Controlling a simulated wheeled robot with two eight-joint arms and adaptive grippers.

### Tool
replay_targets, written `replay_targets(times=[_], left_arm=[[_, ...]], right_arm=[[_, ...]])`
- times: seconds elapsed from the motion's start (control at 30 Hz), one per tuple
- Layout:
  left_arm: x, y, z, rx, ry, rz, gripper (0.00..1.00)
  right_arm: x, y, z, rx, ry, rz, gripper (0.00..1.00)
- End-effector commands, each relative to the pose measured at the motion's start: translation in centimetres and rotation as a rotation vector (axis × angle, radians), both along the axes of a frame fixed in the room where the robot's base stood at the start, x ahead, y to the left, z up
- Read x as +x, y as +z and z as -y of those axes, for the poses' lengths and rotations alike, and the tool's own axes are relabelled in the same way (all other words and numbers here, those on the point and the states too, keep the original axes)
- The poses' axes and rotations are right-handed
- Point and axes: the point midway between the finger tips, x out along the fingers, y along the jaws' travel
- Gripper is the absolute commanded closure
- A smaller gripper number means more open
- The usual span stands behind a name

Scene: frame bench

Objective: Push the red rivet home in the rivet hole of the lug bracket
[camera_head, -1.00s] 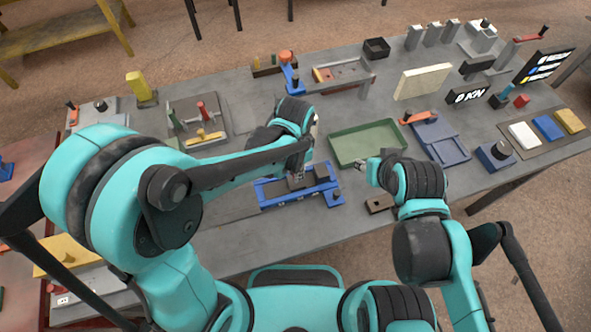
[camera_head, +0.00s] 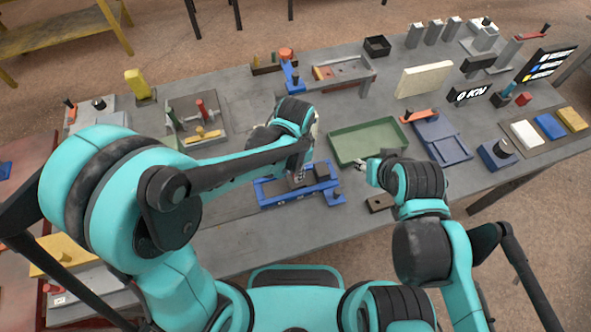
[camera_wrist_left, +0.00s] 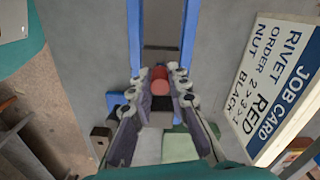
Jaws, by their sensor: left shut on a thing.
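My left gripper (camera_head: 298,178) is over the blue frame (camera_head: 290,202) in the middle of the bench's front side. In the left wrist view its fingers (camera_wrist_left: 160,82) are shut on the red rivet (camera_wrist_left: 160,73), whose round red body shows between the fingertips. A black part shows just below the red one, also between the fingers. The blue frame's two rails (camera_wrist_left: 188,35) run up either side of the fingertips. I cannot make out the lug bracket's rivet hole or how deep the rivet sits. My right gripper (camera_head: 361,165) hangs by the green tray; its jaw opening is unclear.
A green tray (camera_head: 345,158) lies to the right of the blue frame. A small brown block (camera_head: 379,203) is near the front edge. A job card (camera_wrist_left: 275,85) stands close on the right in the left wrist view. Fixtures (camera_head: 200,120) stand behind the left arm.

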Motion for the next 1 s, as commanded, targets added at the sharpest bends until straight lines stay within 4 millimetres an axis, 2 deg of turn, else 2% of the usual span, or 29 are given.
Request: replay_targets(times=[0.77, 0.8, 0.87, 0.9, 1.0], left_arm=[[0.0, -2.1, 0.0, 0.0, 0.0, 0.0, 1.0], [0.0, -2.1, 0.0, 0.0, 0.0, 0.0, 0.81], [0.0, -2.0, 0.0, 0.0, 0.0, 0.0, 0.65], [0.0, -2.0, 0.0, 0.0, 0.0, 0.0, 0.59], [0.0, -2.0, 0.0, 0.0, 0.0, 0.0, 0.59]], right_arm=[[0.0, -1.9, 0.0, 0.0, 0.0, 0.0, 0.6], [0.0, -1.9, 0.0, 0.0, 0.0, 0.0, 0.6], [0.0, -1.8, 0.0, 0.0, 0.0, 0.0, 0.6], [0.0, -1.8, 0.0, 0.0, 0.0, 0.0, 0.6], [0.0, -1.8, 0.0, 0.0, 0.0, 0.0, 0.6]])
